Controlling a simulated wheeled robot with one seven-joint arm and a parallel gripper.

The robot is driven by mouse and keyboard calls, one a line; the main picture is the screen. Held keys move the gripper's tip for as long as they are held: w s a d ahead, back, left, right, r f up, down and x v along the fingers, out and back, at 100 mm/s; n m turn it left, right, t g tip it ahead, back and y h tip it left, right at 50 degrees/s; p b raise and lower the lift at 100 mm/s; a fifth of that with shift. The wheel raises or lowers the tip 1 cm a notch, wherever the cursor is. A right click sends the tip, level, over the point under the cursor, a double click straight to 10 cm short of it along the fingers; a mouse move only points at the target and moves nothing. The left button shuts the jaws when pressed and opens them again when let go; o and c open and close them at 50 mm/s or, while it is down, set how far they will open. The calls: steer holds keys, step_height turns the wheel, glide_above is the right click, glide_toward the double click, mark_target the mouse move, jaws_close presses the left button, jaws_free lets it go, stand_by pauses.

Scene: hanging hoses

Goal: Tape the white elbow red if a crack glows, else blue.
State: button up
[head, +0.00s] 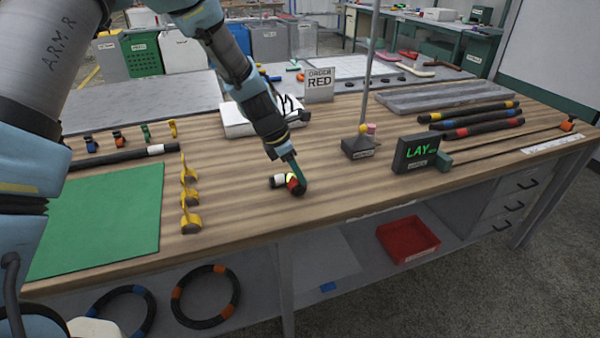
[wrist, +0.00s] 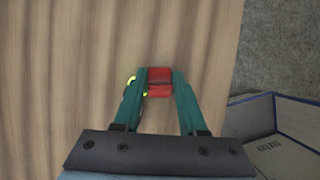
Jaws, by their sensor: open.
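A short dark elbow (head: 299,190) lies on the wooden bench in the head view. It has a white band (head: 278,181) at its left end, a bright yellow glow by the gripper tip and a red patch (head: 292,183) beside it. My gripper (head: 293,174) points down right over it. In the wrist view my green fingers (wrist: 159,84) stand open on either side of the red part (wrist: 159,91). A yellow glow (wrist: 131,80) shows by the left finger, which hides most of the elbow there. I cannot tell whether the fingers touch it.
Yellow clips (head: 190,195) and a green mat (head: 95,222) lie left. The bench front is clear.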

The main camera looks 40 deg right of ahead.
steer(key=b+v, duration=0.1)
steer(key=v, duration=0.9)
steer(key=shift+d+r, duration=0.15)
steer(key=shift+r, duration=0.1)
